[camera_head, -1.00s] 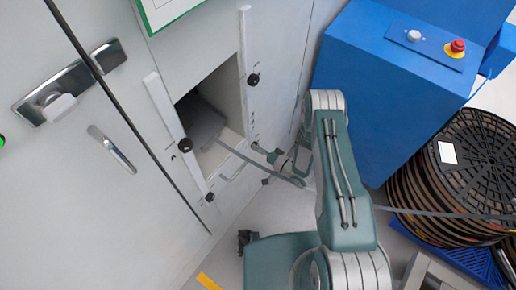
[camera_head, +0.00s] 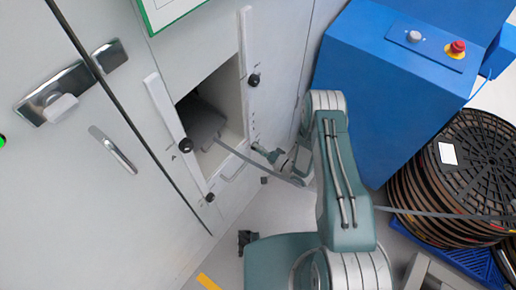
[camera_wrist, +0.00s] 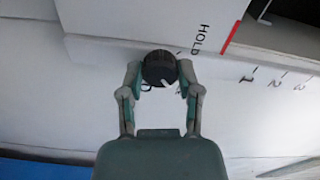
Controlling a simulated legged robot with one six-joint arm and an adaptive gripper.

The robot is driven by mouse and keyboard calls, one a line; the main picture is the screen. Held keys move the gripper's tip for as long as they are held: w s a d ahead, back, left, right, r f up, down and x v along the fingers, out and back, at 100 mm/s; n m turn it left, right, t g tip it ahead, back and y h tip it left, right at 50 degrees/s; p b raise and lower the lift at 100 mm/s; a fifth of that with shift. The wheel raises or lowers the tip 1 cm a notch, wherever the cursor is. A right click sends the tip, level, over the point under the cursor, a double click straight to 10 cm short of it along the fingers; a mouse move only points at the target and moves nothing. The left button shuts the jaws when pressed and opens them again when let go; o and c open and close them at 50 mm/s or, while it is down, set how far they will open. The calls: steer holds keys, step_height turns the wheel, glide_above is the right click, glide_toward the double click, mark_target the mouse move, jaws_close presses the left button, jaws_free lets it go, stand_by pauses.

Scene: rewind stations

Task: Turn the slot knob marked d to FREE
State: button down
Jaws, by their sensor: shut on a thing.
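In the wrist view my gripper (camera_wrist: 160,72) is shut on a round black knob (camera_wrist: 159,68), with one finger on each side. The knob's white pointer line slants toward the lower right of that view. The word HOLD (camera_wrist: 200,40) is printed up and right of the knob, beside a red line. Marks below the knob are partly hidden by knob and fingers, so I cannot read a d or FREE. In the head view my gripper (camera_head: 266,153) is at the cabinet face, right of the opening's lower corner; the held knob is not clear there.
Other black knobs show on the cabinet: upper right (camera_head: 254,80), left (camera_head: 186,145) and lower (camera_head: 210,197). A grey strap runs from the opening past my arm to stacked black reels (camera_head: 470,160). A blue cabinet (camera_head: 375,90) stands close on the right.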

steer(key=shift+w+d+f, duration=0.1)
steer(key=shift+f, duration=0.05)
steer(key=shift+c, duration=1.5)
jaws_free()
steer(key=v, duration=1.2)
